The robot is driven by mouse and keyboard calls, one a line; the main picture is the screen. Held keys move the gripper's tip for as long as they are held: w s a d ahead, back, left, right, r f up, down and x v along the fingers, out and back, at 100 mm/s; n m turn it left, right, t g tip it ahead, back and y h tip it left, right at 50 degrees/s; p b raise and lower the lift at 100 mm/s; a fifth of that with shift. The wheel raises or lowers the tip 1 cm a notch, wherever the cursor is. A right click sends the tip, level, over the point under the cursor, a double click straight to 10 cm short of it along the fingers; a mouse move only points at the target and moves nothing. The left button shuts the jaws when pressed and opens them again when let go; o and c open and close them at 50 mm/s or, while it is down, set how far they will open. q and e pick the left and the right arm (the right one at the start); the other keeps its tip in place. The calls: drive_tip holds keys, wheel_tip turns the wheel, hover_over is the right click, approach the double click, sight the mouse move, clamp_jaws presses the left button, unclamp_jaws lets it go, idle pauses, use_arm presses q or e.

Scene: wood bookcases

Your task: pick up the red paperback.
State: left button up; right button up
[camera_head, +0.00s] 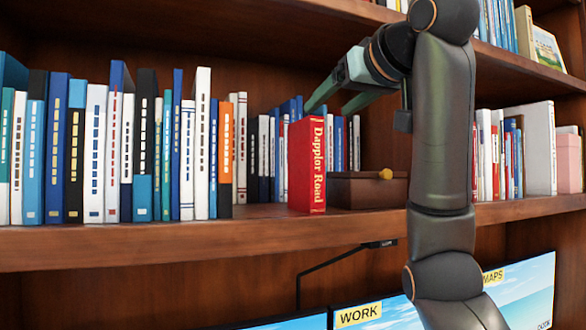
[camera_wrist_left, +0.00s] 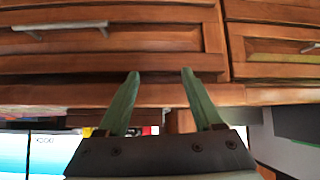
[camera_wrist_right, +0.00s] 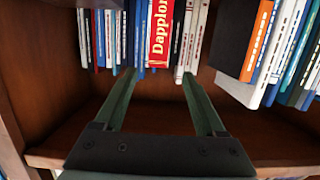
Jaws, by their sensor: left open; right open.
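The red paperback (camera_head: 306,165), with "Dapplor Road" on its spine, stands upright on the middle shelf (camera_head: 200,240) near the shelf's front edge. My right gripper (camera_head: 326,109) is open and empty, above and slightly right of the book's top. In the right wrist view the red paperback (camera_wrist_right: 161,33) shows beyond the open fingertips (camera_wrist_right: 158,74), roughly in line with the gap between them; no contact shows. My left gripper (camera_wrist_left: 160,73) is open and empty in the left wrist view, facing wooden drawers. It is out of the head view.
A row of books (camera_head: 150,145) fills the shelf to the left, with more books behind the red one. A wooden box (camera_head: 362,191) with a yellow knob (camera_head: 385,174) sits just right of it. An upper shelf (camera_head: 490,60) overhangs. Monitors (camera_head: 380,313) stand below.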

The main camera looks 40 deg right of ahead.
sight(317, 118)
drive_tip(key=shift+w+d+r+p, duration=0.2)
drive_tip(key=shift+w+p, duration=0.1)
drive_tip(key=shift+w, duration=0.1)
drive_tip(key=p+x, duration=0.2)
drive_tip(key=x, duration=0.4)
drive_tip(key=shift+w+f, duration=0.1)
drive_tip(key=shift+f+p+x, duration=0.1)
drive_tip(key=shift+p+x, duration=0.35)
drive_tip(key=shift+x, duration=0.9)
drive_tip(key=shift+f+p+x, duration=0.15)
drive_tip(key=shift+p+x, duration=0.3)
drive_tip(key=shift+x, duration=0.95)
drive_tip(key=shift+c, duration=0.2)
clamp_jaws()
